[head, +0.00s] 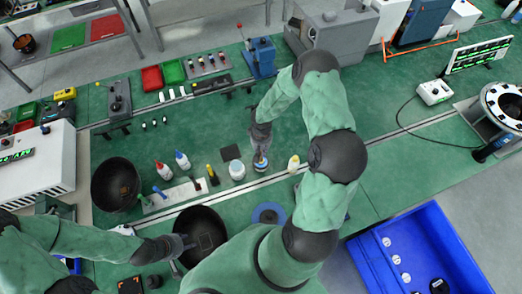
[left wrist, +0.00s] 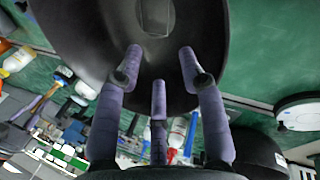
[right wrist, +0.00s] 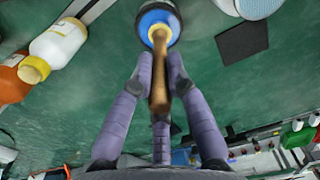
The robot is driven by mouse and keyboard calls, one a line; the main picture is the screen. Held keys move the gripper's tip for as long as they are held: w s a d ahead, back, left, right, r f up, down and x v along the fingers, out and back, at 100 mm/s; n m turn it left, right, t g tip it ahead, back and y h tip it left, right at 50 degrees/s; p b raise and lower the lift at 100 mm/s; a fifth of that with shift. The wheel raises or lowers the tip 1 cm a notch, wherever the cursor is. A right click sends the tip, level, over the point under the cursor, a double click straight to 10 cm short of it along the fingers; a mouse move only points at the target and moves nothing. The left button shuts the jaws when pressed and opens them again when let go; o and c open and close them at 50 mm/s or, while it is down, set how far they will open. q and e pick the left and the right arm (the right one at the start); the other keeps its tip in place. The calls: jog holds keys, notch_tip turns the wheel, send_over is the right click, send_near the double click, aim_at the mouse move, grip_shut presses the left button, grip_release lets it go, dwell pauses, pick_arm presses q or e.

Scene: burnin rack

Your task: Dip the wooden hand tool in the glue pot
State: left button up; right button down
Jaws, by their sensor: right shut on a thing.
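My right gripper (head: 261,140) is shut on the wooden hand tool, whose brown handle (right wrist: 160,70) runs between the fingers in the right wrist view. The tool points down at a round pot with blue and white (right wrist: 158,18), which also shows in the head view (head: 261,166). The tool's far end overlaps the pot's top; I cannot tell how deep it reaches. My left gripper (head: 184,244) is at a large black bowl (head: 203,222). In the left wrist view its fingers (left wrist: 160,65) are spread in front of the bowl (left wrist: 90,30), and I cannot tell whether they touch it.
A white jar (head: 237,171) stands just left of the pot, with a dark square pad (head: 231,152) behind. A yellow-capped white bottle (head: 293,163) is to the right. A second black bowl (head: 115,184) and glue bottles (head: 182,160) stand left.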

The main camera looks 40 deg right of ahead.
jog(key=shift+s+a, duration=0.1)
jog(key=shift+r+p, duration=0.5)
jog(key=shift+r, duration=0.2)
jog(key=shift+r+p, duration=1.45)
jog(key=shift+r, duration=1.35)
